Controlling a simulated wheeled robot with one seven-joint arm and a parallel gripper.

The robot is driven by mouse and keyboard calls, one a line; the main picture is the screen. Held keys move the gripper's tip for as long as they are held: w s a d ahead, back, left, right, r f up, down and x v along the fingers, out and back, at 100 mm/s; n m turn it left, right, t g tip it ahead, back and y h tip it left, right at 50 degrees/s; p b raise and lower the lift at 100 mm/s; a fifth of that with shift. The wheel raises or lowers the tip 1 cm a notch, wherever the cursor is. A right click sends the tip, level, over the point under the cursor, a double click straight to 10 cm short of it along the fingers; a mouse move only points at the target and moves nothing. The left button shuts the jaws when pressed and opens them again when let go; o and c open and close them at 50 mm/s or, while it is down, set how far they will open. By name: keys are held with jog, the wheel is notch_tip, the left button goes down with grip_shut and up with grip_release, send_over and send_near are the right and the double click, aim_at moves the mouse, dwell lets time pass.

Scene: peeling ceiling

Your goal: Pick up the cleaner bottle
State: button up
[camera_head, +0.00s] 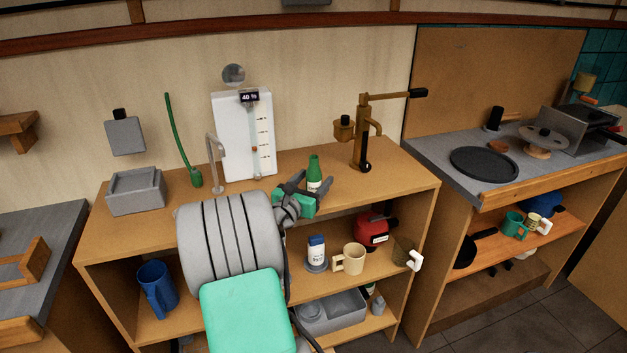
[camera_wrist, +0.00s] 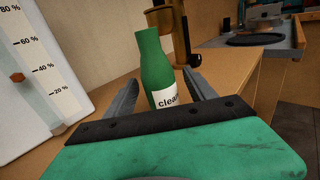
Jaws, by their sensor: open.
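The cleaner bottle (camera_head: 314,172) is green with a white label and stands upright on the wooden counter top. In the wrist view the cleaner bottle (camera_wrist: 155,66) shows the letters "clean" on its label, and its lower part is hidden behind my gripper's body. My gripper (camera_head: 310,187) is at the bottle in the head view. In the wrist view my gripper (camera_wrist: 158,88) is open, with one grey finger on each side of the bottle. I see a gap at the left finger; I cannot tell whether the right finger touches.
A white panel with a percent scale (camera_head: 243,135) stands behind to the left, beside a grey faucet (camera_head: 214,160). A brown lever device (camera_head: 362,140) stands to the right. A grey box (camera_head: 135,190) sits at the counter's left. The counter's front right is clear.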

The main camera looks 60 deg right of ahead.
jog(key=shift+d, duration=0.2)
grip_shut()
dwell(0.6)
